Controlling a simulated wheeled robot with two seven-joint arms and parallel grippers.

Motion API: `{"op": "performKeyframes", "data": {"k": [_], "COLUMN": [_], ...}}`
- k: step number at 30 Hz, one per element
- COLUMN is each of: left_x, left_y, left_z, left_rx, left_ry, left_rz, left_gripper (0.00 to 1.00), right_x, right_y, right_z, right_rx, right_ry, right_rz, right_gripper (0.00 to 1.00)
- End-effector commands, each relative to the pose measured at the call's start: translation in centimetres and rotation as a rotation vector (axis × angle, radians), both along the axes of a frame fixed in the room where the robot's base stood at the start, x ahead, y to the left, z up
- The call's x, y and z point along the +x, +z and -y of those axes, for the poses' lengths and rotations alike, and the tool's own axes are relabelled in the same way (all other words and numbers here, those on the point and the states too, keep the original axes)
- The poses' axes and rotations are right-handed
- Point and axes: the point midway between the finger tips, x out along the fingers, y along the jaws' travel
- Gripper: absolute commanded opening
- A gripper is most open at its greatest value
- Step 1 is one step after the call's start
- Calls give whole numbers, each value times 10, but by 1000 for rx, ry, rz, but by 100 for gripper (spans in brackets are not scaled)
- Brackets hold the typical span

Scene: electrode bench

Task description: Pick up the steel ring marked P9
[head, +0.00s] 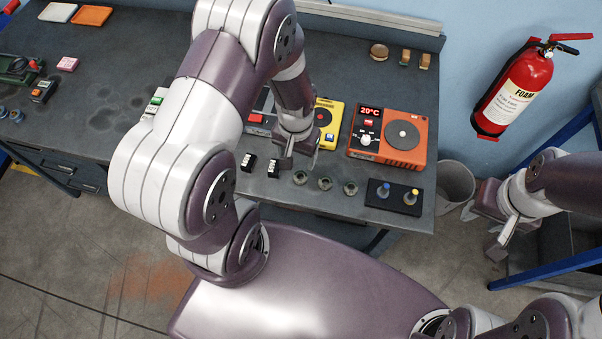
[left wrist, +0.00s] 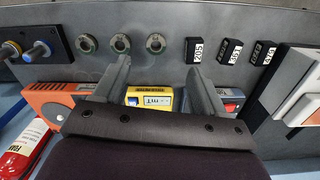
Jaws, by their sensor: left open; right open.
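Three small steel rings lie in a row near the bench's front edge: a left ring (head: 300,178), a middle ring (head: 325,183) and a right ring (head: 350,188). They also show in the left wrist view, as a right ring (left wrist: 155,42), a middle ring (left wrist: 120,43) and a left ring (left wrist: 87,44). Their markings are too small to read, so I cannot tell which is P9. My left gripper (head: 298,163) is open and empty above the bench, just behind the head view's left ring; its fingers also show in the left wrist view (left wrist: 160,72). My right gripper (head: 503,238) is open and empty, off the bench's right side.
Black labelled blocks (head: 248,162) stand left of the rings. A dark holder (head: 394,204) with blue and yellow knobbed pieces is to their right. A yellow meter (head: 328,113) and an orange hotplate (head: 363,153) stand behind. A bin (head: 456,184) is beside the bench.

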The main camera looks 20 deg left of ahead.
Motion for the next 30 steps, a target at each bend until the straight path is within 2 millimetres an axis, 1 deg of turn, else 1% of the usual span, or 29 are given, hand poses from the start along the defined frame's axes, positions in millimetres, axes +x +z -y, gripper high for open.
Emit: {"op": "performKeyframes", "data": {"k": [2,6,9,14,18,21,24,29,30], "left_x": [7,6,6,6,5,6,7,7,7], "left_y": [-7,-39,-59,-77,-101,-118,-124,-125,-124], "left_z": [0,0,0,0,-2,-2,-2,-2,-2], "left_rx": [1,1,1,1,1,1,1,1,1], "left_ry": [0,0,0,0,0,0,-1,-1,0], "left_rz": [14,14,15,17,14,17,19,19,19], "left_gripper": [71,71,71,71,71,71,71,71,61], "right_x": [0,0,0,0,0,0,0,0,0], "right_y": [2,8,10,15,27,26,26,26,26], "right_z": [0,0,0,0,0,0,0,0,0], "right_rx": [0,0,0,0,0,0,0,0,0], "right_ry": [0,0,0,0,0,0,0,0,0], "right_rz": [0,0,0,0,1,0,0,0,0], "right_gripper": [43,43,43,43,43,43,43,43,43]}}
